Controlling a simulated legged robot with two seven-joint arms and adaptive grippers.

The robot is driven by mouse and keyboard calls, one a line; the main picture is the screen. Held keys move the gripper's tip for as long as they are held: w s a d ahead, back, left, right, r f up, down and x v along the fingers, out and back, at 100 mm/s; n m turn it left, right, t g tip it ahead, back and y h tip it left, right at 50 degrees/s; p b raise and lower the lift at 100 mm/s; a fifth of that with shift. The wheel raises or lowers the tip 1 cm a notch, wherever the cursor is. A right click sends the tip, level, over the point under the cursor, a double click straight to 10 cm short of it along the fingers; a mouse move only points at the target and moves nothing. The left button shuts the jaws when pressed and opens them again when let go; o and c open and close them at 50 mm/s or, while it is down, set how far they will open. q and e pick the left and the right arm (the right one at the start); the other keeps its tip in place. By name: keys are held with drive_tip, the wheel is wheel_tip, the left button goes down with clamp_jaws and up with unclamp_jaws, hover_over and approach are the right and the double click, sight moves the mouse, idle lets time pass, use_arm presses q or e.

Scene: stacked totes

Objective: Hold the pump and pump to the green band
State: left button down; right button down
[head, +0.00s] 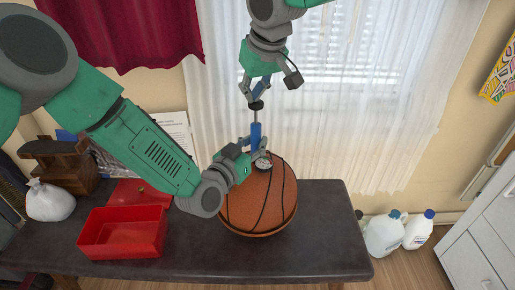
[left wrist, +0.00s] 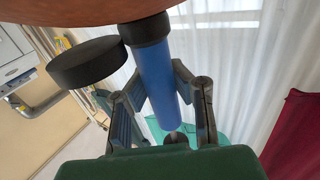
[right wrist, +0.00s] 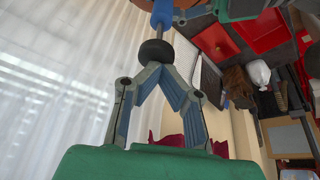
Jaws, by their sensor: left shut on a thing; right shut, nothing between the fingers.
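A blue pump (head: 256,135) stands upright on top of an orange basketball (head: 262,205). Its thin rod shows above the blue barrel and ends in a black knob (head: 256,105). A round gauge (head: 263,163) sits at the pump's base; its green band is too small to make out. My left gripper (head: 253,149) is shut on the barrel, which also shows between its fingers in the left wrist view (left wrist: 158,75). My right gripper (head: 254,98) is above the pump, fingertips together at the knob, which lies just past them in the right wrist view (right wrist: 156,52).
The ball rests on a dark table (head: 320,225). A red bin (head: 123,232), a white bag (head: 48,201) and a wooden object (head: 70,165) are at the left. White jugs (head: 385,235) stand on the floor at right. The table right of the ball is clear.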

sight(254, 103)
drive_tip(key=shift+f, duration=1.7)
drive_tip(key=shift+r, duration=3.3)
drive_tip(key=shift+f, duration=0.1)
drive_tip(key=shift+f, duration=3.2)
drive_tip(key=shift+r, duration=3.25)
